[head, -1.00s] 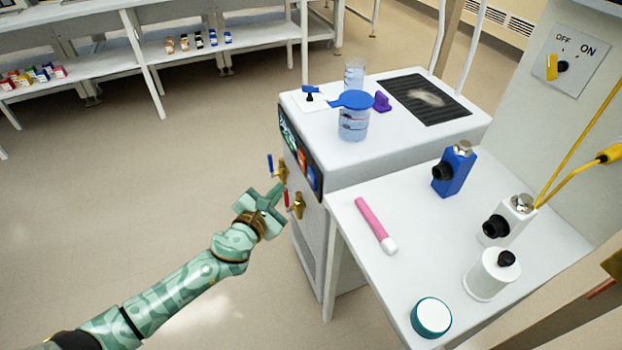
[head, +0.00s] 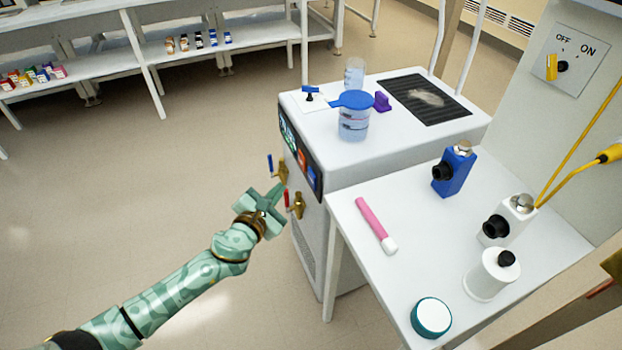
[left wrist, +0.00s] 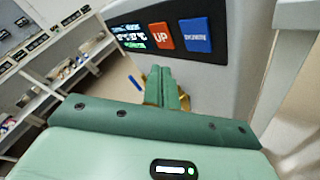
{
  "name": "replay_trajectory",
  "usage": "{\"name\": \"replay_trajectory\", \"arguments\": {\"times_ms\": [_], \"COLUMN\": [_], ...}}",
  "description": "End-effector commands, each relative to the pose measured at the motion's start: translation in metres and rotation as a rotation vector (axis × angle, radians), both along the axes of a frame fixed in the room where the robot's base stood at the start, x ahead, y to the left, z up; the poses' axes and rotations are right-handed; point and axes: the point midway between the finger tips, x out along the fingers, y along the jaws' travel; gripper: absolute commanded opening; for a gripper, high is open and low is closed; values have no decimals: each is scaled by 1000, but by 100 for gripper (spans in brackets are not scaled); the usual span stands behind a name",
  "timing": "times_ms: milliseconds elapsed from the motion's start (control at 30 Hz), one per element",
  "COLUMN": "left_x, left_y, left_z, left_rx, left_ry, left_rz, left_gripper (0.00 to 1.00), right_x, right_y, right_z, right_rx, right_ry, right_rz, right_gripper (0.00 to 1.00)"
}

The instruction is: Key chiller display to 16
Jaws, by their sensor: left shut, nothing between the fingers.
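The white chiller (head: 335,175) stands at the centre of the head view, with a dark control panel (head: 289,142) on its front. In the left wrist view the panel has a lit display (left wrist: 129,38), a red UP button (left wrist: 161,36) and a blue button (left wrist: 195,36). The display's digits are too blurred to read. My left gripper (head: 278,190) is shut and empty, in front of the chiller's front face. In the left wrist view its closed fingers (left wrist: 160,74) point toward the panel, below the red button; I see no contact.
Brass taps with a blue handle (head: 270,165) and a red handle (head: 287,198) jut out near the gripper. A blue-lidded vessel (head: 353,122) stands on the chiller. A white side table (head: 415,222) with several items is to the right. Floor at left is clear.

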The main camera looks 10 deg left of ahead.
Motion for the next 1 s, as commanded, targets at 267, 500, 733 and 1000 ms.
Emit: {"name": "replay_trajectory", "arguments": {"times_ms": [267, 500, 733, 1000], "left_x": [0, 0, -1, -17], "left_y": [0, 0, 0, 5], "left_z": [0, 0, -2, -78], "left_rx": [0, 0, 0, -162], "left_ry": [0, 0, 2, 120], "left_rz": [0, 0, 0, 49], "left_gripper": [0, 0, 0, 0], "right_x": [0, 0, 0, -18], "right_y": [0, 0, 0, 0], "right_z": [0, 0, -1, -36], "right_rx": [0, 0, 0, 0], "right_ry": [0, 0, 1, 43], "right_rz": [0, 0, 0, 0], "right_gripper": [36, 36, 36, 36]}}
